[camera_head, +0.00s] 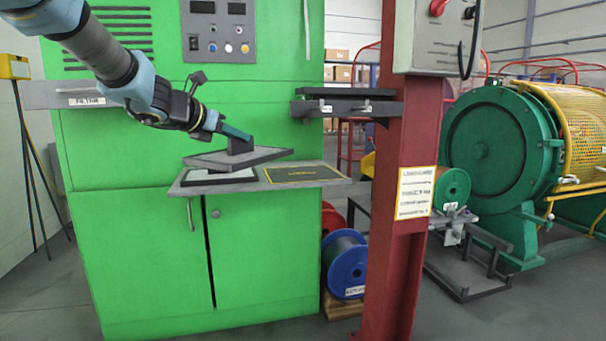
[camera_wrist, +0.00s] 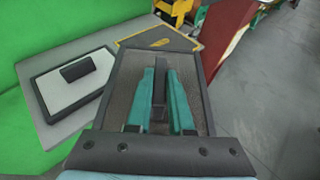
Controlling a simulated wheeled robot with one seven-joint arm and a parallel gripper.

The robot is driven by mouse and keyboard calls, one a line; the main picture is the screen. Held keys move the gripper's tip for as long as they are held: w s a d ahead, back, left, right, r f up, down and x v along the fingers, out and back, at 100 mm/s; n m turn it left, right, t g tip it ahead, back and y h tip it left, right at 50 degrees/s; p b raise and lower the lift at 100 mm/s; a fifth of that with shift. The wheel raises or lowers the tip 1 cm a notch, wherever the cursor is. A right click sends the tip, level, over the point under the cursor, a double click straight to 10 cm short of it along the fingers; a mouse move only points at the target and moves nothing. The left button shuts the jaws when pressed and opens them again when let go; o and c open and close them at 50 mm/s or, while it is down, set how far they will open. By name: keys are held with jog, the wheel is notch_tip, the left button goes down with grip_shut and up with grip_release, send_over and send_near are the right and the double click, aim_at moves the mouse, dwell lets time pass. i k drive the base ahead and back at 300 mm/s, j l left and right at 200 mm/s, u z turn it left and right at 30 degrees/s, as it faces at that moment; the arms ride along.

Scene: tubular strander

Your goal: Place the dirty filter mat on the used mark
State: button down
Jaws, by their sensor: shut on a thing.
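My gripper (camera_head: 236,136) is shut on the upright handle of the dirty filter mat (camera_head: 262,155), a grey-brown panel in a dark frame. The mat looks nearly level and held a little above the green cabinet's grey shelf (camera_head: 190,190). In the wrist view, the teal fingers (camera_wrist: 158,75) clasp the handle, and the mat (camera_wrist: 128,68) fills the middle. The used mark (camera_head: 303,174) is a dark, yellow-bordered patch on the shelf's right part; it shows beyond the mat in the wrist view (camera_wrist: 155,36), its near part hidden.
A white filter mat (camera_head: 203,175) with a dark frame lies on the shelf's left part, and its black handle shows in the wrist view (camera_wrist: 76,72). A red post (camera_head: 400,270) stands right of the shelf. A dark ledge (camera_head: 345,107) sits above the shelf's right end.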

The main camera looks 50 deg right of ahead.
aim_at(302, 173)
jog(key=l, duration=0.75)
jog(key=i+l, duration=0.1)
jog(key=l, duration=0.6)
